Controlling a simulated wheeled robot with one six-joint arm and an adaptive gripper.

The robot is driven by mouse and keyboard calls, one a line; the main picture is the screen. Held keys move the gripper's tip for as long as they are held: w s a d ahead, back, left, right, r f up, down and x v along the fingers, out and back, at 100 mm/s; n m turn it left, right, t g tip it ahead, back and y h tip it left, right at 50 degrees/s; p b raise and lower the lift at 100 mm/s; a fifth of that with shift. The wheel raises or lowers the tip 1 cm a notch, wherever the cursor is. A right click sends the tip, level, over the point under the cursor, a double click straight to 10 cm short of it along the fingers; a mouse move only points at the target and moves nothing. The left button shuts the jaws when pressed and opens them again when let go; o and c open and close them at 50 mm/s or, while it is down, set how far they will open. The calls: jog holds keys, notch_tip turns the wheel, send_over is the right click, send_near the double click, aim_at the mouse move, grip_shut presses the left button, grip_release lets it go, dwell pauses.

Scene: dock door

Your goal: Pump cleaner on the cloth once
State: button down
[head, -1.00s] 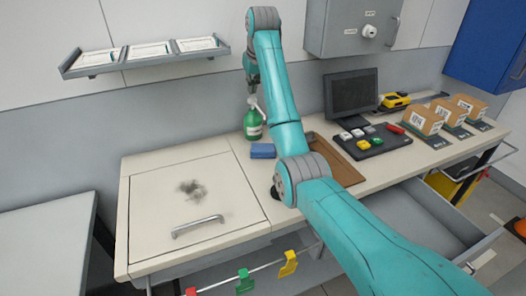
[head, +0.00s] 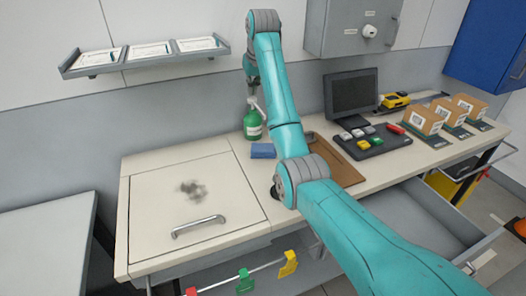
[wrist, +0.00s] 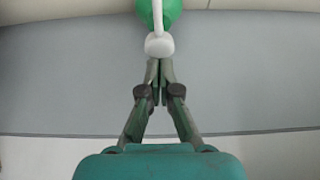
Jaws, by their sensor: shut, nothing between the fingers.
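The green cleaner bottle (head: 252,125) with a white pump top (head: 254,102) stands upright at the back of the bench. The blue cloth (head: 263,151) lies flat on the bench just in front of it. My gripper (head: 252,80) points down above the bottle, partly hidden by my arm. In the wrist view my gripper (wrist: 157,64) is shut and empty, its fingertips close to the white pump head (wrist: 159,45). I cannot tell whether they touch. The green bottle (wrist: 172,14) is cut off at the top of that view.
A hatch with a metal handle (head: 198,227) and a dark smudge (head: 193,189) lie left of the cloth. A brown board (head: 338,160), a button panel (head: 371,140) and a monitor (head: 351,93) are to the right. A shelf (head: 146,58) hangs on the wall.

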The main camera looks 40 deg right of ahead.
jog(key=shift+f, duration=1.4)
jog(key=shift+r, duration=1.6)
